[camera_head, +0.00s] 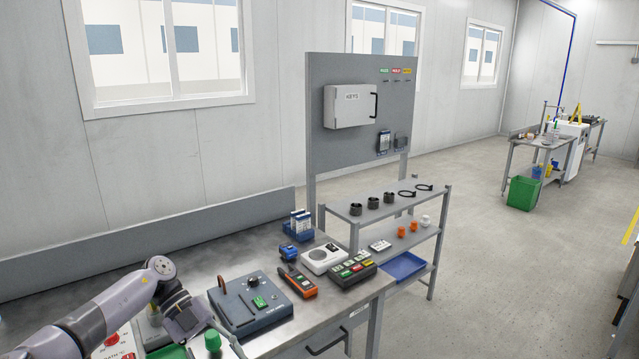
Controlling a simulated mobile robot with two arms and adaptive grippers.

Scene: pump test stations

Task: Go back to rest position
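My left arm comes in from the lower left over the near bench (270,245). My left gripper (226,345) is low at the bottom edge, partly cut off by the frame, close to a green-capped item (212,341). I cannot tell whether it touches that item or whether its fingers are open or shut. My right arm and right gripper are out of view.
Open floor (510,280) lies beyond, with a green bin (523,194) farther back.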

